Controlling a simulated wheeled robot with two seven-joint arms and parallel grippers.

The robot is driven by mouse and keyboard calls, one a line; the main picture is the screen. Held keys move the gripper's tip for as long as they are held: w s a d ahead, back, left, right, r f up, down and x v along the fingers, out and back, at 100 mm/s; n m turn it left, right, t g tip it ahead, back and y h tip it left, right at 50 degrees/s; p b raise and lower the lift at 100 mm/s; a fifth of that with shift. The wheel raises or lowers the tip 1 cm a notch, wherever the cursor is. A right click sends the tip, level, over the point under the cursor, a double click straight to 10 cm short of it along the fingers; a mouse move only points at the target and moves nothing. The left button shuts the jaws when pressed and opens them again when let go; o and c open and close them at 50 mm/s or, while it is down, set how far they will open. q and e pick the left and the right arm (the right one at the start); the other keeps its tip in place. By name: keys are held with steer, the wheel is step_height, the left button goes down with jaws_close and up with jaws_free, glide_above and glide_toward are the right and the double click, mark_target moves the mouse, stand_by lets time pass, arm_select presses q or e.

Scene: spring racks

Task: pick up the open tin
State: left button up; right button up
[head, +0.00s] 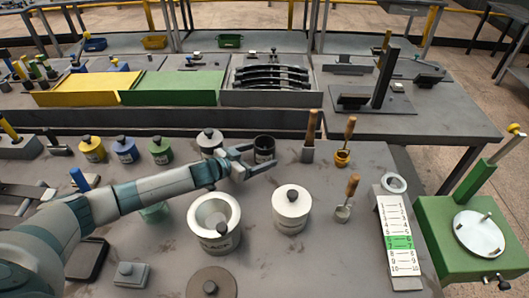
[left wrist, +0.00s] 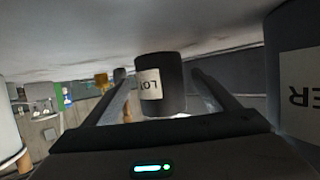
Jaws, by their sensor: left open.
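The open tin (head: 264,149) is a small dark can with an uncovered top and a pale label, upright on the grey bench. In the left wrist view the dark tin (left wrist: 172,85) shows in the middle with part of its label. My left gripper (head: 252,160) is open at the tin, its fingers reaching toward it from the left. In the left wrist view the tin lies between the lines of the two fingers (left wrist: 163,90), with a gap visible on each side. Whether the fingertips reach past it is unclear. My right gripper is not in view.
Lidded tins in yellow (head: 92,149), blue (head: 124,150), green (head: 161,151) and white (head: 209,142) stand left of it. A large open white pot (head: 214,222) and a lidded white pot (head: 291,209) stand in front. A wooden-handled tool (head: 310,137) stands close on the right.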

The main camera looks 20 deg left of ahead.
arm_select(q)
steer(key=shift+p+x, duration=0.4)
steer(key=shift+x, duration=1.3)
steer(key=c, duration=1.3)
